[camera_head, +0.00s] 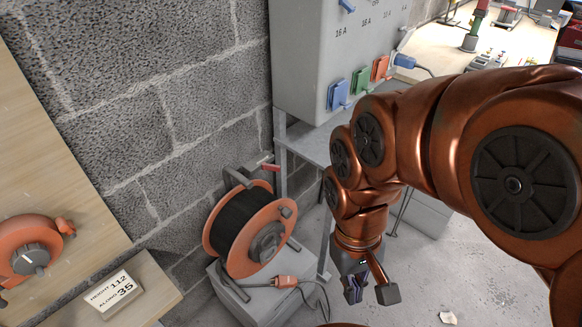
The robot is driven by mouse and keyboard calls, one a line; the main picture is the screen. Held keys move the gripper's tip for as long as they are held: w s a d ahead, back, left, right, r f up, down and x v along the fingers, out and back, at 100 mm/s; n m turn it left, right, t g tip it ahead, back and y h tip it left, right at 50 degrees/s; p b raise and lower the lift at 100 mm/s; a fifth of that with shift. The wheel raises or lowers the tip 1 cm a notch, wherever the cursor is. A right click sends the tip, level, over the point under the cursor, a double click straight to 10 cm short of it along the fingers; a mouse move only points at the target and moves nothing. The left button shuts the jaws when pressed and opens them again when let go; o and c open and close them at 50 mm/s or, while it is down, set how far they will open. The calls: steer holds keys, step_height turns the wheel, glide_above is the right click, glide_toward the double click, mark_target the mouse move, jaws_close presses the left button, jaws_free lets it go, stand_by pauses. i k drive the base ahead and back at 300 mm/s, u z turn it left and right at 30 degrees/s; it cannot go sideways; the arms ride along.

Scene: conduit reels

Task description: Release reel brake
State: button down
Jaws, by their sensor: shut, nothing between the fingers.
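A cable reel with orange flanges (222,238) and black cable (243,215) stands on a grey block (265,305) against the wall. A dark hub piece (268,243) sits at the middle of its near flange, and a small dark knob (286,212) sits near that flange's upper right rim. A red handle-like part (270,167) shows above the reel. I cannot tell which of these parts is the brake. My gripper (371,288) is shut and empty, low and to the right of the reel, apart from it.
An orange plug (286,281) with a dark cable lies on the block. A grey socket cabinet (322,60) and a shelf (310,143) stand above right of the reel. A wooden board (50,130) and a sign (113,295) are at left. Floor at lower right is mostly clear.

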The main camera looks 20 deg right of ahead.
mark_target(264, 166)
steer(key=z, duration=1.5)
steer(key=k, duration=1.15)
steer(key=u, duration=1.45)
steer(key=i, duration=1)
steer(key=u, duration=0.05)
